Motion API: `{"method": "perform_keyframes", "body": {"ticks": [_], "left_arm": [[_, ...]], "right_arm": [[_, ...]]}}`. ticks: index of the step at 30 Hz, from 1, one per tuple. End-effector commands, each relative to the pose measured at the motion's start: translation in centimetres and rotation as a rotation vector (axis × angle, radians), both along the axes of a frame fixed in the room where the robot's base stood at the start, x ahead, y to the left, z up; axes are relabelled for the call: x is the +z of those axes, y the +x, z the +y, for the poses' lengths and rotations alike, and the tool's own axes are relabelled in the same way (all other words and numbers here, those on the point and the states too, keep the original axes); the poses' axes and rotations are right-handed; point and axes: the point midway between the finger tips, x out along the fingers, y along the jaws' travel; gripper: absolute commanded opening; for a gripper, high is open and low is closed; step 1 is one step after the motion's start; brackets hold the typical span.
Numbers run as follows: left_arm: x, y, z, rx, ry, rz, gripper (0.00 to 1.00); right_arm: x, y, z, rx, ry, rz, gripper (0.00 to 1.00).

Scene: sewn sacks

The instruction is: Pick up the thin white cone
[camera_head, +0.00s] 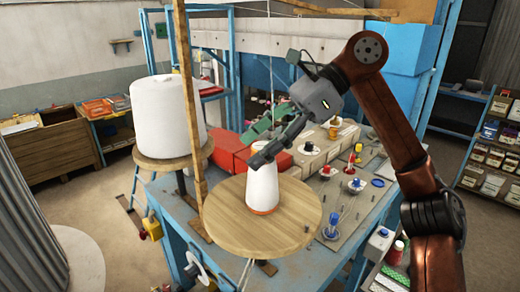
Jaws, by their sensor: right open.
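The thin white cone (262,188) stands upright on a round wooden disc (225,222), with an orange-red band at its base. My right gripper (262,146) comes in from the upper right, on a dark red arm. Its fingers are parted and empty, just above and beside the cone's top. Whether a finger touches the cone I cannot tell. My left gripper is not in view.
A much larger white spool (168,118) stands on another round wooden disc (172,160) at the left. A wooden post (186,90) rises between the two discs. Red boxes (232,150) and several small coloured parts lie on the bench behind and to the right.

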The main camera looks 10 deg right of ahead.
Motion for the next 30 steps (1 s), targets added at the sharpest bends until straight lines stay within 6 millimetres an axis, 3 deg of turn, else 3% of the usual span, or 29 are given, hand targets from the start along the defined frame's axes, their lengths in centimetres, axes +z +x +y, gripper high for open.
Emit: {"method": "perform_keyframes", "body": {"ticks": [1,3,9,30], "left_arm": [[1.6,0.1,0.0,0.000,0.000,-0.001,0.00],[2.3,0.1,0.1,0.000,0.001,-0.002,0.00],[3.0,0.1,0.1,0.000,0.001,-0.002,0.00],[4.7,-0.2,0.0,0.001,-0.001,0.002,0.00]], "right_arm": [[0.4,-0.2,-0.2,0.004,-0.090,-0.003,0.63],[-0.3,-0.4,-0.7,0.010,-0.186,-0.003,0.63],[-1.6,-0.6,-1.6,0.013,-0.312,0.003,0.63],[-7.9,-1.4,2.3,0.014,-0.316,0.004,0.63]]}}
